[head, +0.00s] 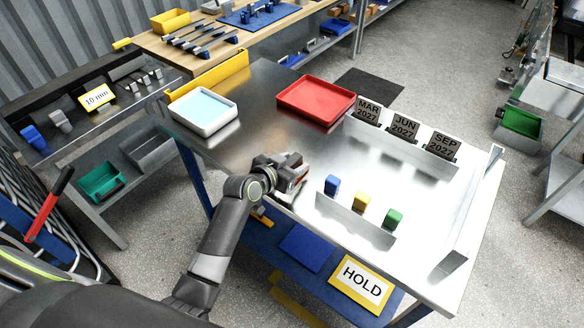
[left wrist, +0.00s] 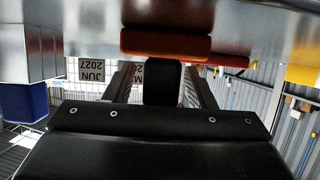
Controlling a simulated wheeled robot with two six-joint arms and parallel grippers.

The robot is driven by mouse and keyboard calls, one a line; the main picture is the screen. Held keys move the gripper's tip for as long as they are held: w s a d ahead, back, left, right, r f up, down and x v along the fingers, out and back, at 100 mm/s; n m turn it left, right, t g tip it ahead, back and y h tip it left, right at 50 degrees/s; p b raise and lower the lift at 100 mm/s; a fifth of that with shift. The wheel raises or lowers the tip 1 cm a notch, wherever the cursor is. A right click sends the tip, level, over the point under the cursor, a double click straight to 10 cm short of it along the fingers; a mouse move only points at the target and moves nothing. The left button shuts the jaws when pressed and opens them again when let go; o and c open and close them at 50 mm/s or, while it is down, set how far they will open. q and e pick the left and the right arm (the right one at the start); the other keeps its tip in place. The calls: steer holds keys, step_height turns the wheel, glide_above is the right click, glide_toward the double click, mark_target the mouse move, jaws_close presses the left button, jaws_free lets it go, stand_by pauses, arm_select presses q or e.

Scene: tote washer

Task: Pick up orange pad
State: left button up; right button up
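The orange pad (left wrist: 165,45) shows in the left wrist view as a rounded orange-red block with a darker face, just beyond my left fingertips. In the left wrist view a black grip-like part (left wrist: 163,82) stands between the fingers of my left gripper (left wrist: 164,75). Narrow light gaps show on both sides of it, so the fingers look open around it. My right gripper is not in view.
A metal rail (head: 345,220) with blue, yellow and green blocks stands right of my gripper. A red tray (head: 316,117), a white tray (head: 232,122) and date plates (head: 404,125) are farther back. Table between is clear. A HOLD sign (head: 361,281) is below.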

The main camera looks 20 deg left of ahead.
mark_target(292, 160)
arm_select(q)
steer(key=c, duration=1)
steer(key=shift+r, duration=0.1)
step_height(292, 160, up, 10)
steer(key=shift+f, duration=0.1)
